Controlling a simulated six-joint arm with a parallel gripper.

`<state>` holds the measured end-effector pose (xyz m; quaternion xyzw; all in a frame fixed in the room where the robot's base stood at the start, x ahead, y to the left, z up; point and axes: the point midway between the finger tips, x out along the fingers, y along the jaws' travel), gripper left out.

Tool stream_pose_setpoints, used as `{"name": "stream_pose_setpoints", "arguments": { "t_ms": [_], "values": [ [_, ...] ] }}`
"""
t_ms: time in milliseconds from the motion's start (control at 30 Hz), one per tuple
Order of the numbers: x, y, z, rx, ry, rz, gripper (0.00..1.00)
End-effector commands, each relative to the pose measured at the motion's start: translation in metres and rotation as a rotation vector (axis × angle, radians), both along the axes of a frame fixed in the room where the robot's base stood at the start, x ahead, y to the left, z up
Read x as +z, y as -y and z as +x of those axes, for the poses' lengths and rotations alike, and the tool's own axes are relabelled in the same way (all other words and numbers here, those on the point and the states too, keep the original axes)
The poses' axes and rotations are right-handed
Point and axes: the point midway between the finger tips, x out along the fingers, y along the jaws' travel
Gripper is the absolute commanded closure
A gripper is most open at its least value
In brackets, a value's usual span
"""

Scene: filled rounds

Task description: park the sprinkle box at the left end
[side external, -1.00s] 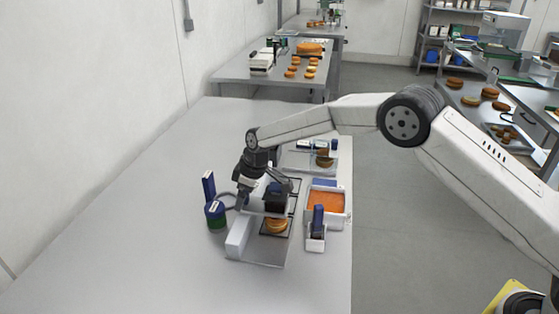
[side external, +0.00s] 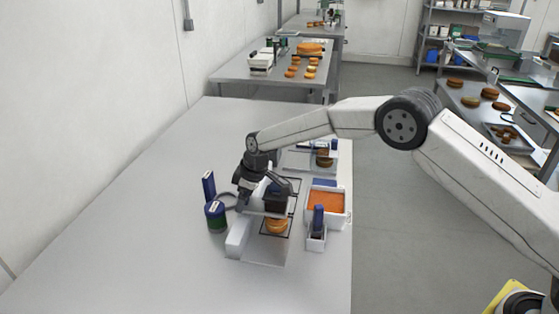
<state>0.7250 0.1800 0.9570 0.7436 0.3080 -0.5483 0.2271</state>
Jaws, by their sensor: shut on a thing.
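I cannot tell whether the box touches the frame. The fingers hide part of the box.
Left of the gripper are a blue upright block (side external: 208,186) and a blue-green can (side external: 215,216). To the right are an orange-filled white tray (side external: 343,204) and a blue-topped holder (side external: 317,238). The table's left and near parts (side external: 130,235) are clear.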

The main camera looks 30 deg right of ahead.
Motion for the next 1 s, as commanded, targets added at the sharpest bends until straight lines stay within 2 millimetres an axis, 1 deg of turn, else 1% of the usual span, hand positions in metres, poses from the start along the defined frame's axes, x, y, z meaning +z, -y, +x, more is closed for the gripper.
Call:
{"name": "stream_pose_setpoints", "arguments": {
  "t_ms": [267, 1000],
  "values": [
    [0.001, -0.003, -0.003, 0.001, -0.001, 0.000, 0.45],
    [0.001, -0.029, -0.028, 0.002, 0.000, 0.000, 0.45]
  ]
}}
